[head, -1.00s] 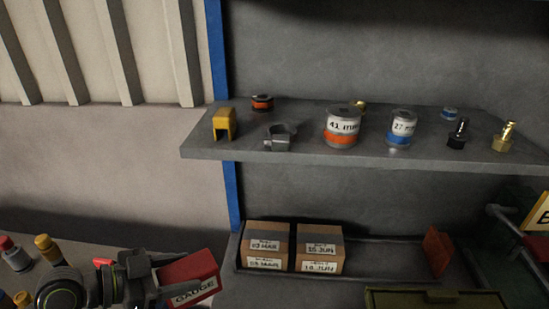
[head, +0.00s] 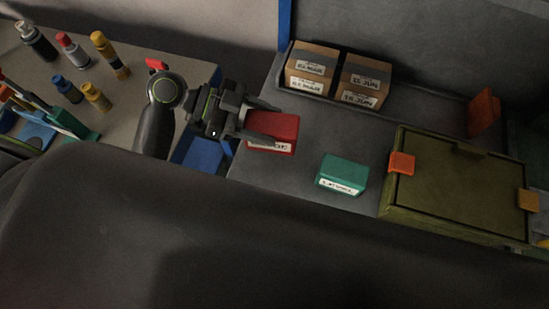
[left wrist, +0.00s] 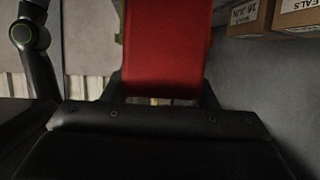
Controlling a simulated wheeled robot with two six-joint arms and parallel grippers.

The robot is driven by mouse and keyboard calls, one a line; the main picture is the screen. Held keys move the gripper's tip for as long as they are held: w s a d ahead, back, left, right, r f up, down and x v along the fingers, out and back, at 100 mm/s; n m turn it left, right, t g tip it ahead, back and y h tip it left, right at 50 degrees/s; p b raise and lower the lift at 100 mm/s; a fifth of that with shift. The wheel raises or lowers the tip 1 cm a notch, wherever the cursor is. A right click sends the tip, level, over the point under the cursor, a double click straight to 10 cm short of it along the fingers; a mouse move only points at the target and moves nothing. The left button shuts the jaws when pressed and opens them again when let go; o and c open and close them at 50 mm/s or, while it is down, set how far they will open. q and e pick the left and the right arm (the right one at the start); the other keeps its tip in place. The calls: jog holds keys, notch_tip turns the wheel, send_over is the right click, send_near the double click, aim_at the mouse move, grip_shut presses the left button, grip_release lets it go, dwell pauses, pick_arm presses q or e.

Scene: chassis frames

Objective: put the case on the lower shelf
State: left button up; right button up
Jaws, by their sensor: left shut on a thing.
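A red case (head: 273,133) with a white label is in my left gripper (head: 258,122) in the head view. The fingers are shut on its left end. The case is over the left part of the grey lower shelf (head: 310,132); I cannot tell whether it touches the surface. In the left wrist view the red case (left wrist: 165,50) fills the space between the fingers. My right gripper is not in view.
Two cardboard boxes (head: 312,68) (head: 362,82) stand at the shelf's back. A green case (head: 342,174) lies to the right of the red one. An olive box (head: 455,185) with orange latches is further right. Several bottles (head: 72,52) stand on the left worktop. Bare shelf lies between the cases.

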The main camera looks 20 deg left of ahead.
pick_arm(q)
jog(key=shift+s+d+m+g, duration=0.3)
jog(key=shift+d, duration=0.1)
notch_tip(320, 180, down, 9)
jog(key=shift+f+p, duration=0.1)
jog(key=shift+p, duration=0.85)
jog(key=shift+f, duration=0.2)
jog(key=shift+f, duration=0.15)
jog(key=o, duration=0.8)
jog(key=shift+f+b, duration=0.1)
jog(key=shift+b, duration=0.2)
jog(key=shift+c, duration=0.2)
jog(key=o, duration=0.4)
